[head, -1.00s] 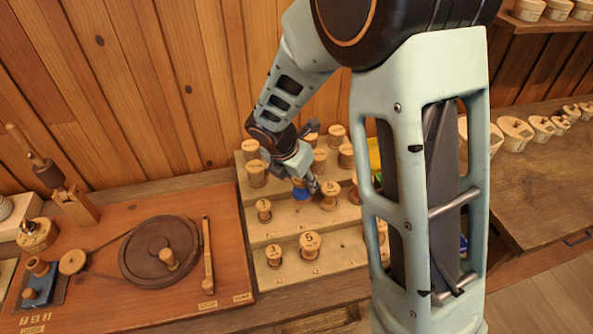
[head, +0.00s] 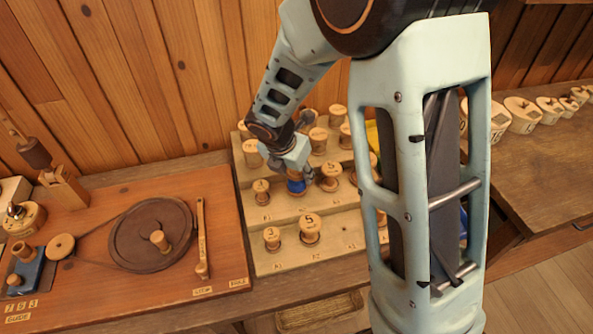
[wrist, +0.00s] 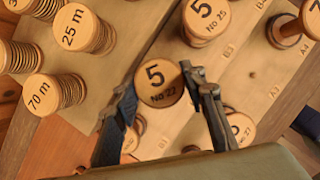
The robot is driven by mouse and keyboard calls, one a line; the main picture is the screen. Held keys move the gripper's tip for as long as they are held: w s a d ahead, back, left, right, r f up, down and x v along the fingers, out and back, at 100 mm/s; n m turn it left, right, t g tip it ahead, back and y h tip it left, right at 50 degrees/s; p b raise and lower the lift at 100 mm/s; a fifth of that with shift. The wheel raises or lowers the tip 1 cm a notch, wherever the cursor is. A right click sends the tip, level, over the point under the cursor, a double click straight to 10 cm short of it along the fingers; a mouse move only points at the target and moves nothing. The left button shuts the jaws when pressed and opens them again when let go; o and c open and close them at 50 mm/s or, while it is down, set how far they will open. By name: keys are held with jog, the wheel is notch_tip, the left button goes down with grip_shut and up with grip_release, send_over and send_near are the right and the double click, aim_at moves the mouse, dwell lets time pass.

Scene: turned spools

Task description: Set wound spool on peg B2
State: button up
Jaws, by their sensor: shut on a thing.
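The wound spool (head: 296,187), with blue thread, is in my gripper (head: 297,176) over the second row of the pegged rack, in the B2 position. In the wrist view its round wooden top (wrist: 158,88) reads 5 and sits between my two fingers (wrist: 163,80), which are shut on it. It looks roughly upright. Peg B2 is hidden under the spool, so I cannot tell whether the spool is around the peg. Spools stand on both sides, one at B1 (head: 261,191) and one marked 5 at B3 (head: 330,176).
The stepped rack (head: 272,264) has two front spools (head: 309,231) and several larger ones (head: 318,140) behind. A winding board with a dark wheel (head: 152,234) lies to the left. My arm hides part of the rack's right side.

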jog(key=shift+f, duration=0.1)
dwell(0.3)
jog(key=shift+f, duration=0.15)
jog(key=shift+f+b, duration=0.55)
jog(key=shift+f, duration=0.1)
dwell(1.5)
jog(key=o, duration=0.9)
jog(key=shift+r, duration=0.1)
jog(key=shift+p+v, duration=4.35)
jog(key=shift+v, duration=1.15)
